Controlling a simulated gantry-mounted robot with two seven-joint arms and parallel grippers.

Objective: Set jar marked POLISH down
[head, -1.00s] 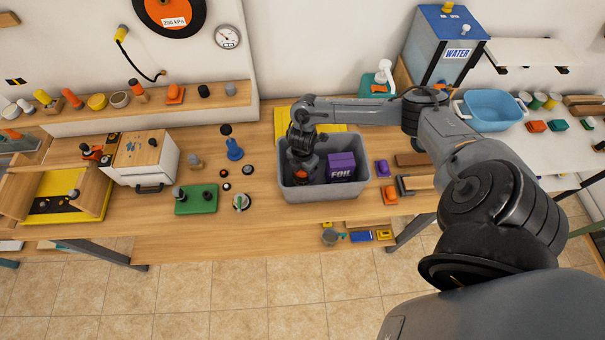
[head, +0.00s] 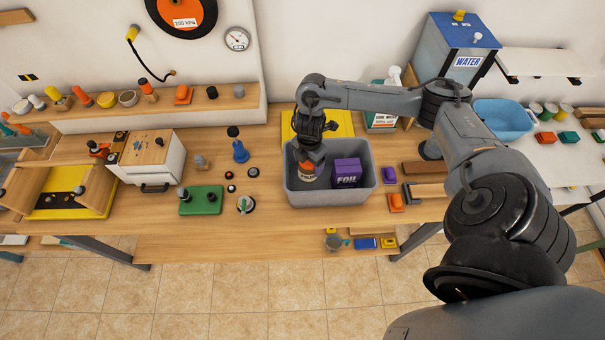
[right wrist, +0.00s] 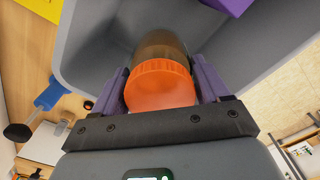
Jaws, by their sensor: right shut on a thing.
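The jar (head: 309,179) has an orange lid and a pale label, whose print is too small to read surely. My right gripper (head: 308,166) is shut on it from above, inside the mouth of the grey bin (head: 330,199), towards its left side. In the right wrist view the orange lid (right wrist: 160,84) sits between the two purple fingers, with a brownish jar body beyond it. The jar's base is hidden, so I cannot tell whether it touches the bin floor. My left gripper is out of view.
A purple FOIL box (head: 347,172) stands in the bin, right of the jar. A yellow mat (head: 340,124) lies behind the bin. A green block (head: 202,200) and a blue-handled piece (head: 240,151) stand left; purple (head: 388,174) and orange (head: 396,201) blocks lie right. Bare bench lies in front.

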